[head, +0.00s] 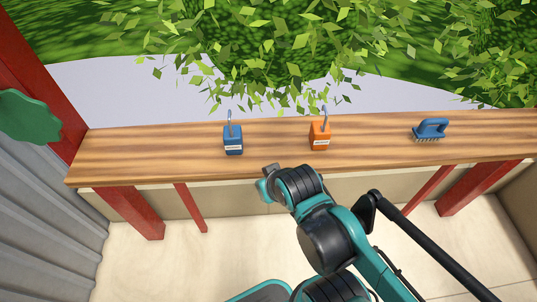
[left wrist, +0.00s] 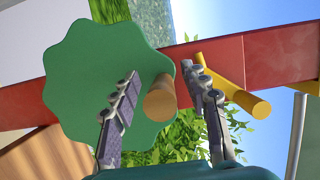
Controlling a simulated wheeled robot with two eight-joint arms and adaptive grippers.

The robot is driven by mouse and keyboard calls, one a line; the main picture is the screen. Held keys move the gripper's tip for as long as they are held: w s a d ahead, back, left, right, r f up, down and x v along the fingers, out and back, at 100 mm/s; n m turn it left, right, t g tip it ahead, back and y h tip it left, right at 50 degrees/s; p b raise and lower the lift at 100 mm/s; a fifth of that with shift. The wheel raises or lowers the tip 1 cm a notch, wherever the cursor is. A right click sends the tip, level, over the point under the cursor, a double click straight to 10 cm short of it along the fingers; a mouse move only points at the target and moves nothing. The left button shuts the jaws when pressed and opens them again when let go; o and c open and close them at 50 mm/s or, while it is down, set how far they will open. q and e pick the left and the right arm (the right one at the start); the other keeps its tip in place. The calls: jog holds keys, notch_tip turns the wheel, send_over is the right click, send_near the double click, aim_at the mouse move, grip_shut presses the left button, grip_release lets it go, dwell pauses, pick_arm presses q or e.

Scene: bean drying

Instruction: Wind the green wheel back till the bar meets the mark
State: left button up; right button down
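The green scalloped wheel (left wrist: 85,75) fills the left half of the left wrist view. It also shows at the left edge of the head view (head: 28,115). A round wooden handle (left wrist: 161,100) sticks out from its face. My left gripper (left wrist: 162,72) is open, its fingers apart on either side of the handle; I cannot tell whether either touches it. A yellow bar (left wrist: 232,82) lies to the right of the wheel, by a red beam (left wrist: 270,58). No mark can be made out. My right gripper (head: 268,180) is by the bench's front edge, its fingers mostly hidden.
A wooden bench (head: 380,140) runs across the head view. On it stand a blue padlock-shaped block (head: 233,145), an orange one (head: 320,140) and a blue brush (head: 430,128). Red posts (head: 130,212) stand below. Leafy plants grow behind.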

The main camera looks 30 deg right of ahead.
pick_arm(q)
jog(key=shift+s, duration=0.15)
jog(key=s, duration=0.6)
jog(key=shift+s+a, duration=0.4)
dwell(0.6)
